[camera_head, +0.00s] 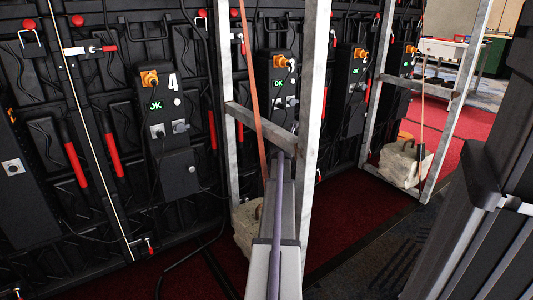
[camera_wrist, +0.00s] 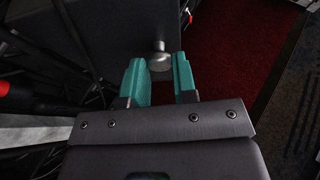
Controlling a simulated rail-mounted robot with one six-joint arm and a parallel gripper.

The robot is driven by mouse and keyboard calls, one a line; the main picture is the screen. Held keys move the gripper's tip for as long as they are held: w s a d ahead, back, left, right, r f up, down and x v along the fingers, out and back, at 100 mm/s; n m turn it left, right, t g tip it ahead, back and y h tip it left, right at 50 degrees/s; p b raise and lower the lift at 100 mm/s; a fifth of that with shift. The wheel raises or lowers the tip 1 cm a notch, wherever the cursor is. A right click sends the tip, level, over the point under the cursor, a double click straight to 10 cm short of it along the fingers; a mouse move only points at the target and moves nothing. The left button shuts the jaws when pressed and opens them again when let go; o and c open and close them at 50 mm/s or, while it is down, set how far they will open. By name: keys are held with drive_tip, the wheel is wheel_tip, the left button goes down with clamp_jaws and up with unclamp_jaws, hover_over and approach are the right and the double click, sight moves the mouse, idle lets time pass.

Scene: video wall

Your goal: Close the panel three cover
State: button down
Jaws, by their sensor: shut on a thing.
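In the wrist view, my gripper (camera_wrist: 160,72) has its two teal fingers on either side of a round silver knob (camera_wrist: 160,58), which sits between the fingertips. The knob is on the lower edge of a dark grey flat surface (camera_wrist: 110,30), likely a cover. In the head view, a panel box marked 4 (camera_head: 174,130) stands at the left. The box to its right (camera_head: 275,78) shows a green OK and an orange plug; its number cannot be read. My gripper is hidden in the head view behind my arm and a metal post.
Grey metal posts (camera_head: 311,80) stand before the wall of black boxes and cables. Concrete weights, one at the right (camera_head: 403,165), rest at the frame feet. A red strap (camera_head: 248,75) hangs by the near frame. Red carpet (camera_head: 345,225) is clear on the floor.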

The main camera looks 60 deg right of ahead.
drive_tip(key=shift+d, duration=0.2)
drive_tip(key=c, duration=0.9)
unclamp_jaws()
